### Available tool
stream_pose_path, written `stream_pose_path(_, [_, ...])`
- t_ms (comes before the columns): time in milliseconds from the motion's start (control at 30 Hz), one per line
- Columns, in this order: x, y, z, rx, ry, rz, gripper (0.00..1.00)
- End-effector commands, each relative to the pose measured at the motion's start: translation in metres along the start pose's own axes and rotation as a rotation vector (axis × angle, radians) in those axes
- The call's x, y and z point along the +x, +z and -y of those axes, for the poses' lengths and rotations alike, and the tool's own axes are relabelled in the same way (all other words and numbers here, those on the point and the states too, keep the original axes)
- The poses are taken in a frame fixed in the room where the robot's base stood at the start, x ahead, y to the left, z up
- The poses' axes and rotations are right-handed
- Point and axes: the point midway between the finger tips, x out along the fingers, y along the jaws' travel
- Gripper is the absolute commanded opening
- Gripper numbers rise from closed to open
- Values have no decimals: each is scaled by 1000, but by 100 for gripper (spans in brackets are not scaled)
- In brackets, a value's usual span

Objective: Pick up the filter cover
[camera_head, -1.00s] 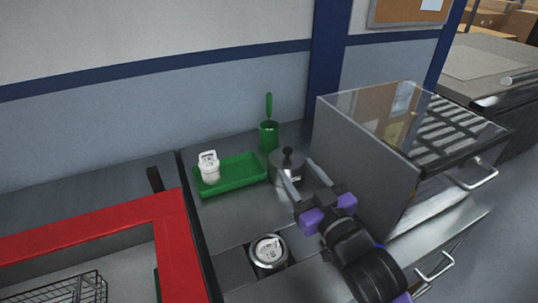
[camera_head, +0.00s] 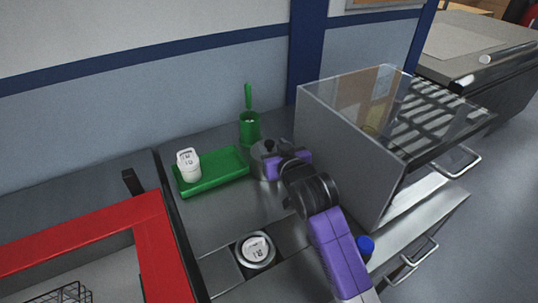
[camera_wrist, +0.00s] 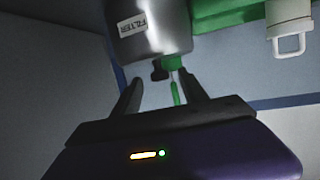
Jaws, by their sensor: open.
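A grey metal canister with a black knob on top stands on the counter to the right of the green tray in the head view (camera_head: 258,163). In the wrist view the canister (camera_wrist: 150,30) appears upside down, with a label reading FILTER. The black knob, which I take as part of the filter cover (camera_wrist: 160,71), lies between the fingers of my gripper (camera_wrist: 161,76). The fingers are open, one on each side, with gaps to the knob. In the head view my wrist hides part of the canister and the fingertips.
The green tray (camera_head: 222,178) holds a white container (camera_head: 188,165). A green cup (camera_head: 250,128) with a green-handled tool stands behind. A clear-topped grey box (camera_head: 345,150) stands close to the right of my arm. A round, labelled white-and-metal item (camera_head: 256,250) sits in the counter in front.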

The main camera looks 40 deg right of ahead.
Motion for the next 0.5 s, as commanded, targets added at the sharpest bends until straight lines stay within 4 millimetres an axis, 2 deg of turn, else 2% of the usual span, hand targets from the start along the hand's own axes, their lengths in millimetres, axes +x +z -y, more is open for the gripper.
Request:
stream_pose_path(200, [27,-2,1,1,1,1,51])
stream_pose_path(500, [32,0,1,0,0,0,51])
